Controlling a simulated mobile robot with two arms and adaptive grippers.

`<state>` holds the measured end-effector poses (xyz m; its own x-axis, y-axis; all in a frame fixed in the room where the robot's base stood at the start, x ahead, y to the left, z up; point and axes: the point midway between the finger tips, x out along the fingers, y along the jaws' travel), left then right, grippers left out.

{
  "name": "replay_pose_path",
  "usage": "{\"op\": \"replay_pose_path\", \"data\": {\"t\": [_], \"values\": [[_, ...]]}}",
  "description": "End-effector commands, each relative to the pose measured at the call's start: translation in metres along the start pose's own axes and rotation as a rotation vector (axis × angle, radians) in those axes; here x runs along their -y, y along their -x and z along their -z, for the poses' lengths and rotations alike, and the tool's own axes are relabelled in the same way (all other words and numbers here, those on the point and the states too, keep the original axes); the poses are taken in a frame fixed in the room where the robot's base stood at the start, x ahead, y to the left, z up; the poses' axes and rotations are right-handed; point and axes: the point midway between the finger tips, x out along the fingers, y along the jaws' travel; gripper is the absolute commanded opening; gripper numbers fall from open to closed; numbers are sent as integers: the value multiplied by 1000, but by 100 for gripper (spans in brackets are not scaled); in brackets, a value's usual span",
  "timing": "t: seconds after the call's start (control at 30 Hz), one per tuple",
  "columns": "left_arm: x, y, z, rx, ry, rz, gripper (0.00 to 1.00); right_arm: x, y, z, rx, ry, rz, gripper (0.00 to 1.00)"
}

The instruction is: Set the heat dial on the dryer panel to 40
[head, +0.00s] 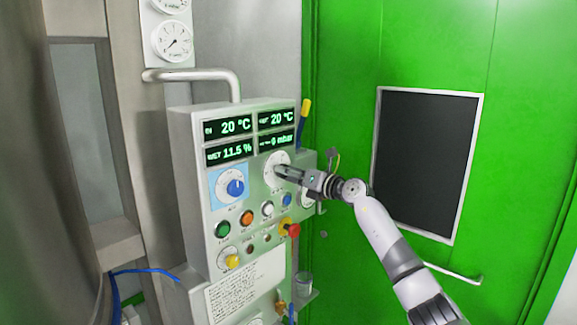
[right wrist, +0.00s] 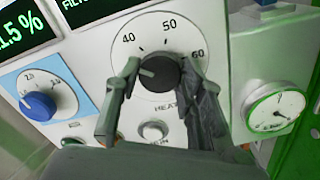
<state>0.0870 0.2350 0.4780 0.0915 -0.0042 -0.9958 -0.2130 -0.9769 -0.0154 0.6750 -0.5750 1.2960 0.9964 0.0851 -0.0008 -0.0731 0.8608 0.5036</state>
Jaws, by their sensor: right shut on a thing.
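The heat dial is a black knob (right wrist: 158,74) on a round white plate marked 40, 50 and 60 in the right wrist view. Its pale pointer mark faces left, counterclockwise of the 40. My right gripper (right wrist: 158,80) is shut on the knob, one finger on each side. In the head view my right gripper (head: 281,170) reaches in from the right and covers the knob, leaving part of the white plate (head: 273,158) in sight. The dryer panel (head: 190,160) is a pale box with lit displays. My left gripper is not in view.
A blue knob (head: 236,187) on a light blue plate sits left of the heat dial. Coloured buttons, a red mushroom button (head: 292,231) and a yellow knob (head: 232,261) lie below. A gauge (right wrist: 276,111) is close on the right. A green wall (head: 345,50) stands behind.

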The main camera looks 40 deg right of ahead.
Motion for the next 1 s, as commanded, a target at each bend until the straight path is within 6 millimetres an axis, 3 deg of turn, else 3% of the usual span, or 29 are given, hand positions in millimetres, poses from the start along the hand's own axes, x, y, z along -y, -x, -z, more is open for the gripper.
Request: {"op": "replay_pose_path", "data": {"t": [0.1, 0.4, 1.0], "values": [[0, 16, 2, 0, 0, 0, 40, -1, 0, -3, -3, -98, 3, 8], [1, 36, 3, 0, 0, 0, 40, 0, 0, -2, -1, -279, 2, 8], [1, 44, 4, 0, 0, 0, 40, 1, 0, 0, 1, -363, 1, 8]]}}
